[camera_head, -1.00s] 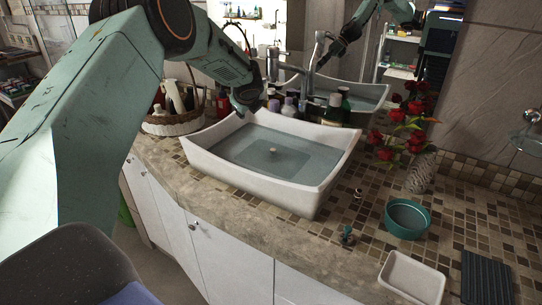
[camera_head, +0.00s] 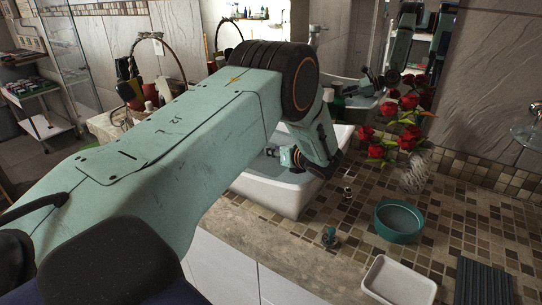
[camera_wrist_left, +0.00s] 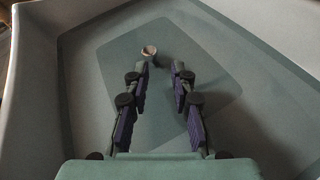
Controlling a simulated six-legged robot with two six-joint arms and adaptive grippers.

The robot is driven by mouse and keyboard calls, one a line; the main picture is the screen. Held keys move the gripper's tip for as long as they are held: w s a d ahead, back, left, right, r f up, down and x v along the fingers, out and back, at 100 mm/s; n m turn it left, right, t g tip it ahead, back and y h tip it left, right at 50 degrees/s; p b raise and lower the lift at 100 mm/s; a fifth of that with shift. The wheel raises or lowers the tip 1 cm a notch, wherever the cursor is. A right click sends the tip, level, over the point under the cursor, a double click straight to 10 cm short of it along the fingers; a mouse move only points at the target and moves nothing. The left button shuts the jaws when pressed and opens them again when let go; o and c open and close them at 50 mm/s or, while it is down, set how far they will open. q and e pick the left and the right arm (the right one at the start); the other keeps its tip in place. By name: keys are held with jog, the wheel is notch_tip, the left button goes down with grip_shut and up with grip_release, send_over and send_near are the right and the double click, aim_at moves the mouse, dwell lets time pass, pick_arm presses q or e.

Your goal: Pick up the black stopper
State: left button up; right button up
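A small round piece (camera_wrist_left: 149,51) with a pale brownish top and a darker side sits on the basin floor in the left wrist view. It is the only stopper-like thing there, but I cannot tell for sure that it is the black stopper. In the head view my arm hides it. My left gripper (camera_wrist_left: 162,68) is open and empty over the basin, its fingertips short of the piece, which lies beyond the left finger's tip. In the head view its wrist dips into the white sink (camera_head: 278,191), with the fingers mostly hidden. My right gripper is not in view.
On the tiled counter right of the sink are a small dark piece (camera_head: 348,193), a small teal item (camera_head: 329,236), a teal bowl (camera_head: 399,222), a white dish (camera_head: 398,283), a dark ribbed mat (camera_head: 485,281) and a vase (camera_head: 415,172) with red flowers. A mirror stands behind.

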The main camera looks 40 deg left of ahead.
aim_at(263, 148)
pick_arm(q)
jog(key=a, duration=0.3)
jog(key=s+a+f, duration=0.1)
jog(key=a, duration=0.1)
jog(key=shift+a, duration=0.15)
jog(key=shift+w+a+f, duration=0.45)
jog(key=shift+w+a, duration=0.05)
jog(key=shift+w, duration=0.15)
jog(key=shift+w+a+f, duration=0.1)
jog(key=shift+w+f, duration=0.05)
jog(key=shift+w, duration=0.3)
jog(key=shift+s+a, duration=0.3)
jog(key=shift+s, duration=0.15)
jog(key=shift+s+a, duration=0.1)
jog(key=shift+s, duration=0.05)
jog(key=shift+c, duration=0.6)
jog(key=shift+w+d, duration=0.4)
jog(key=shift+w, duration=0.05)
grip_shut()
jog(key=shift+s+a, duration=0.15)
